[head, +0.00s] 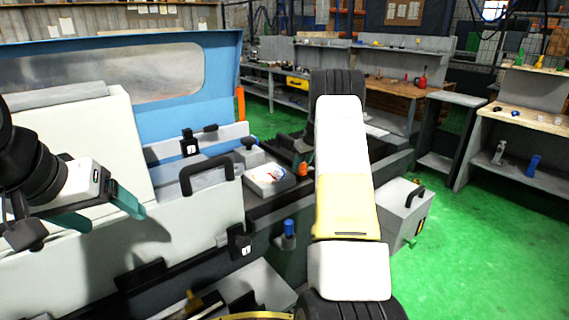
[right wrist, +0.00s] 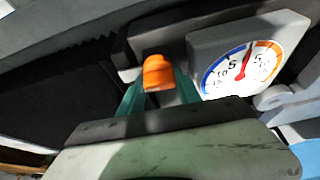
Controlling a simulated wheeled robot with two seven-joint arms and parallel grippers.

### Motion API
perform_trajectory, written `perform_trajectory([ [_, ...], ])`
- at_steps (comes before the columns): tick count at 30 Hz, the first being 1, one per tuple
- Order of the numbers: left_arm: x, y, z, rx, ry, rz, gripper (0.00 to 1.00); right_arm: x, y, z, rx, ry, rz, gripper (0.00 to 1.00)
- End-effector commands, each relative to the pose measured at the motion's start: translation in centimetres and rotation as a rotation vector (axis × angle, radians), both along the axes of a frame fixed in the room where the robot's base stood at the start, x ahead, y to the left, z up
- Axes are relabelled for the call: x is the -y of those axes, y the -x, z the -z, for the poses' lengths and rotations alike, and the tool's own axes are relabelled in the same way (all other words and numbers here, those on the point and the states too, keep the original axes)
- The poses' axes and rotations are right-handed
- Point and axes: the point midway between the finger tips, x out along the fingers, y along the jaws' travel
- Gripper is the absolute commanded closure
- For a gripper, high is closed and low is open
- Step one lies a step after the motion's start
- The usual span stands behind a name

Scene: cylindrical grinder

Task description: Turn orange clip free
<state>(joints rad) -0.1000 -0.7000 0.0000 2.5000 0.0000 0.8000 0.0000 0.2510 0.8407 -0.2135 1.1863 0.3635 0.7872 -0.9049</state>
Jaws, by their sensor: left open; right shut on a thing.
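The orange clip (right wrist: 158,73) shows in the right wrist view beside the white dial gauge (right wrist: 243,68). My right gripper (right wrist: 160,92) is shut on it, with a teal finger on each side. The clip also shows in the head view as a small orange spot (head: 302,170) to the right of the gauge (head: 268,175), partly hidden by my right arm. My left gripper (head: 97,212) is open and empty, in front of the pale machine housing at the left of the head view.
The blue machine guard (head: 220,100) rises behind the gauge. A black handle (head: 207,172) and a blue-topped knob (head: 289,228) stand out from the machine. A grey box (head: 405,210) is at right. Green floor lies open beyond, with workbenches behind.

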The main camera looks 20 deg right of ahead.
Motion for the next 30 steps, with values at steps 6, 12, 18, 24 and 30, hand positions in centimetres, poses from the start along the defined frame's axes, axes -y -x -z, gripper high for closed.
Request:
perform_trajectory([
  [6,0.00,0.00,0.00,0.000,0.000,0.000,0.24,-0.10,0.01,-0.07,0.000,0.000,0.119,1.00],
  [12,0.00,0.00,0.00,0.000,0.000,0.000,0.24,-0.17,-0.04,-0.07,0.001,0.002,0.293,1.00],
  [18,0.00,0.00,0.00,0.000,0.000,0.000,0.24,-0.18,-0.03,-0.04,0.000,0.003,0.481,1.00],
  [24,0.00,0.00,0.00,0.000,0.000,0.000,0.24,-0.16,-0.08,-0.08,0.002,0.003,0.670,1.00],
  [30,0.00,0.00,0.00,0.000,0.000,0.000,0.24,-0.12,-0.09,-0.06,0.002,0.004,0.861,1.00],
])
